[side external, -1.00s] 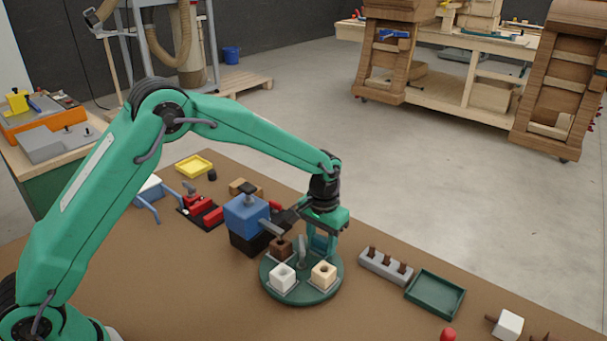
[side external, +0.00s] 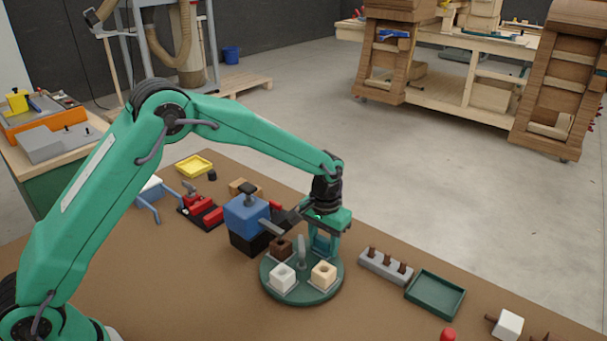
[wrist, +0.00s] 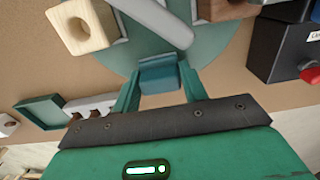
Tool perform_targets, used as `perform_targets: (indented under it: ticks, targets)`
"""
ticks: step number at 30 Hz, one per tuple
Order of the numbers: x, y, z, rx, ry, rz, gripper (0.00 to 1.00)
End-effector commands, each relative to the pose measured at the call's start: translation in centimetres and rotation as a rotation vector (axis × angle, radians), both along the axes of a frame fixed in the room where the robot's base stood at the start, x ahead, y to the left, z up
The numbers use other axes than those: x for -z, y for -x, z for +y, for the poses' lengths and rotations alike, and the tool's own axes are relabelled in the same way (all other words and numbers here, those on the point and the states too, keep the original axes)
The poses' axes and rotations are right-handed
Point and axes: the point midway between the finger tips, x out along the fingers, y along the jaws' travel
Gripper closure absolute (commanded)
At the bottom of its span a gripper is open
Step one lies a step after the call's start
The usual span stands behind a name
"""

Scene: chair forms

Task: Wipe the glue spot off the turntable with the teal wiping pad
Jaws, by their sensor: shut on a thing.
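My gripper (side external: 325,247) is shut on the teal wiping pad (side external: 321,242), which also shows between the fingers in the wrist view (wrist: 159,75). The pad is at the far right part of the round green turntable (side external: 304,297). I cannot tell whether it touches the surface. On the turntable stand a white block with a hole (side external: 282,277), a pale wooden block with a hole (side external: 324,274) and a dark brown block (side external: 280,248), around a grey upright piece (side external: 301,252). I see no glue spot; the pad, fingers or blocks may hide it.
A blue and black unit (side external: 246,222) stands close to the turntable's left. A grey rack with brown pegs (side external: 385,268) and an empty green tray (side external: 435,293) lie to the right. A red knob (side external: 448,335) is at the front. The table's front left is bare.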

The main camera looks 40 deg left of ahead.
Motion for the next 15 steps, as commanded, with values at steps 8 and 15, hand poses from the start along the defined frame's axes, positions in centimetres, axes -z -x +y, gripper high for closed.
perform_targets:
  ticks: [8, 15]
  targets:
    - [0.1, 0.1, 2.6, -0.001, -0.001, 0.002, 0.79]
    - [0.1, 0.1, 2.0, 0.004, 0.0, 0.002, 0.79]
